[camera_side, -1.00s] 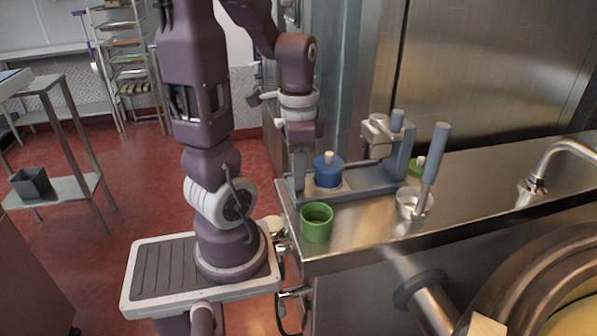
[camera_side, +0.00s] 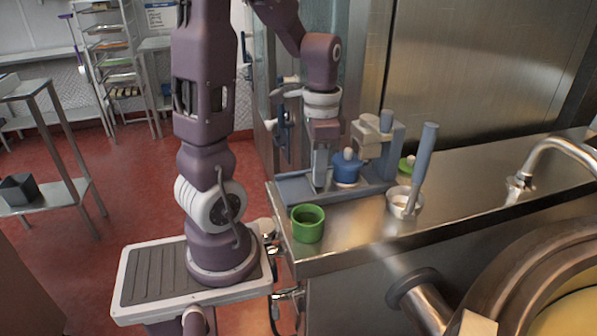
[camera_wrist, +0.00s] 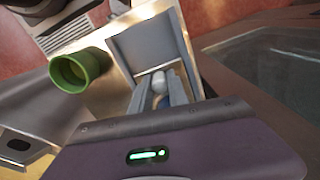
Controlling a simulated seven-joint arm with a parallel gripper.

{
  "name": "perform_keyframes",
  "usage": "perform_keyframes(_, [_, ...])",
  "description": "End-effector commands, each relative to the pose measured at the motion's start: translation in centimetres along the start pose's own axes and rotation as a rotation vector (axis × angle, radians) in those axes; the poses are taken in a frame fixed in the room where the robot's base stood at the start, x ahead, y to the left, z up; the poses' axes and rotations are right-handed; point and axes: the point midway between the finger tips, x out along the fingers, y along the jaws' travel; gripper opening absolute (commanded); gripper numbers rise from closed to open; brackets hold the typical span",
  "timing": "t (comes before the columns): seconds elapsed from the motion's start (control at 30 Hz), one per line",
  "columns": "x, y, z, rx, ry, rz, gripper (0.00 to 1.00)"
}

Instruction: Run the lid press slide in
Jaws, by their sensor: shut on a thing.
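The lid press is a blue-grey frame with a long base (camera_side: 294,188) and a raised press head (camera_side: 374,137) at its right end. A blue pot (camera_side: 347,174) with a pale knob on top stands on the slide, just left of and close to the press head. My gripper (camera_side: 320,180) points down over the base, left of the pot. In the wrist view my gripper (camera_wrist: 158,92) is shut on a pale upright peg, which looks like the slide handle (camera_wrist: 158,77). The bare base (camera_wrist: 147,45) also shows there. The slide plate itself is mostly hidden.
A green cup (camera_side: 307,226) stands at the counter's front left corner and shows in the wrist view (camera_wrist: 82,70). A metal cup (camera_side: 402,203) with a blue-handled tool (camera_side: 426,155) stands right of the press. A green-lidded item (camera_side: 406,164) sits behind it. A tap (camera_side: 540,155) is farther right.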

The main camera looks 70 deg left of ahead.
Motion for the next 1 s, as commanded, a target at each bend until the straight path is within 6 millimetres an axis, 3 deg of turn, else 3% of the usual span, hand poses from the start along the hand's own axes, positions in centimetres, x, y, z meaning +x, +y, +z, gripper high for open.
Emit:
perform_keyframes(0.33, [-0.1, -0.1, -0.8, -0.002, 0.005, -0.002, 0.00])
perform_keyframes(0.37, [-0.1, -0.1, -0.7, -0.002, 0.005, -0.002, 0.22])
perform_keyframes(0.47, [0.0, -0.1, -0.7, -0.002, 0.004, -0.001, 0.42])
perform_keyframes(0.77, [-0.1, -0.1, -0.7, -0.001, 0.003, -0.001, 0.42])
perform_keyframes(1.0, [-4.4, -0.2, -0.8, 0.000, 0.008, -0.005, 0.42])
